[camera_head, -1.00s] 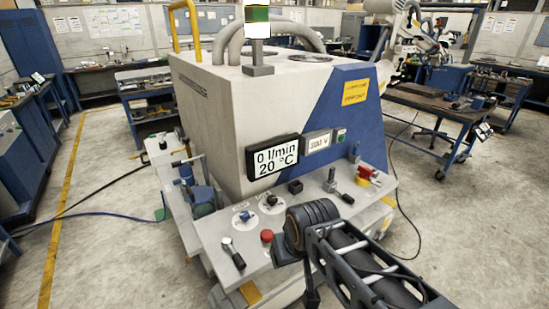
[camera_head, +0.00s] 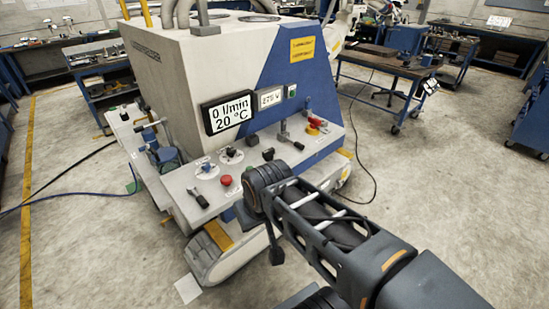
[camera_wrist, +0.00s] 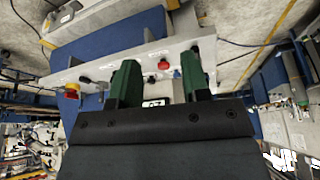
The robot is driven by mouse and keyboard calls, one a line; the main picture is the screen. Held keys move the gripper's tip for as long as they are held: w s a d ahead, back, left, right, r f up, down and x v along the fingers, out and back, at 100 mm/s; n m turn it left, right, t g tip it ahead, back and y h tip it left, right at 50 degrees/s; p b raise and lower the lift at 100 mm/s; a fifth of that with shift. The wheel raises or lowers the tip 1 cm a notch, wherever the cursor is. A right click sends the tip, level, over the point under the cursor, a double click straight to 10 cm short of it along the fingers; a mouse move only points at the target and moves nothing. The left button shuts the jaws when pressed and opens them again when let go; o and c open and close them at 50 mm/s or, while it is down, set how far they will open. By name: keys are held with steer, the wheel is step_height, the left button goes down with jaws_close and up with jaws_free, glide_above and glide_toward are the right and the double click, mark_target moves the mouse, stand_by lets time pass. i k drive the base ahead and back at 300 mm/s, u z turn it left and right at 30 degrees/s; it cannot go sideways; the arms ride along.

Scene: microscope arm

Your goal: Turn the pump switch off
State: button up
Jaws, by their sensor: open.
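The control shelf (camera_head: 250,170) of a white and blue machine carries a blue knob (camera_head: 206,167), a black knob (camera_head: 231,155), a red push button (camera_head: 226,180) and a black-handled lever (camera_head: 198,198). Farther right are a black switch (camera_head: 268,153) and a red and yellow switch (camera_head: 315,124). I cannot read which control is the pump switch. The display (camera_head: 228,113) reads 0 l/min and 20 °C. My gripper (camera_wrist: 159,62) is open and empty in the wrist view, its green fingers apart, with the red button (camera_wrist: 163,65) seen between them. My arm hides part of the shelf.
Blue and black cables run over the floor at left. A workbench (camera_head: 385,65) stands at the back right. The floor at right is largely clear.

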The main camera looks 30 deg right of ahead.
mark_target(268, 154)
steer(key=z, duration=0.85)
steer(key=i, duration=0.35)
steer(key=u, duration=1.25)
steer(key=i, duration=0.35)
steer(key=z, duration=1.25)
